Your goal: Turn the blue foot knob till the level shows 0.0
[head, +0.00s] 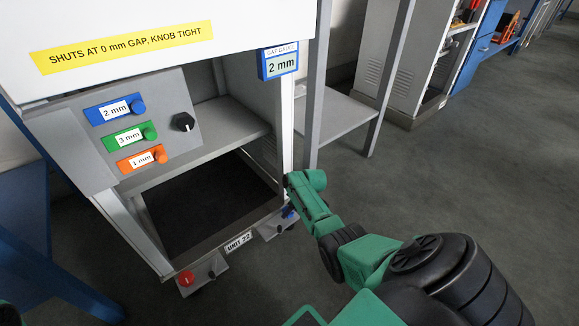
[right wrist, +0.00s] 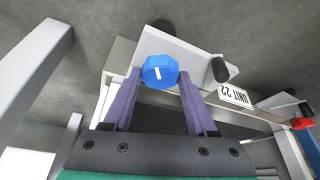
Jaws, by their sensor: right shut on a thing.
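The blue foot knob (right wrist: 160,70), with a white mark on its face, sits at a lower corner of the frame labelled UNIT 22 (head: 239,242). In the head view the knob (head: 289,213) shows only partly beside my right gripper (head: 294,203). In the right wrist view my right gripper (right wrist: 160,80) has its two purple fingers on either side of the knob, shut on it. No level reading of 0.0 shows in either view. My left gripper is not in view.
A red foot knob (head: 187,279) is at the frame's other front corner. A gap gauge (head: 278,63) reads 2 mm. A panel (head: 75,155) carries blue, green and orange labelled knobs and a black knob (head: 183,122). Grey floor (head: 450,190) is open to the right.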

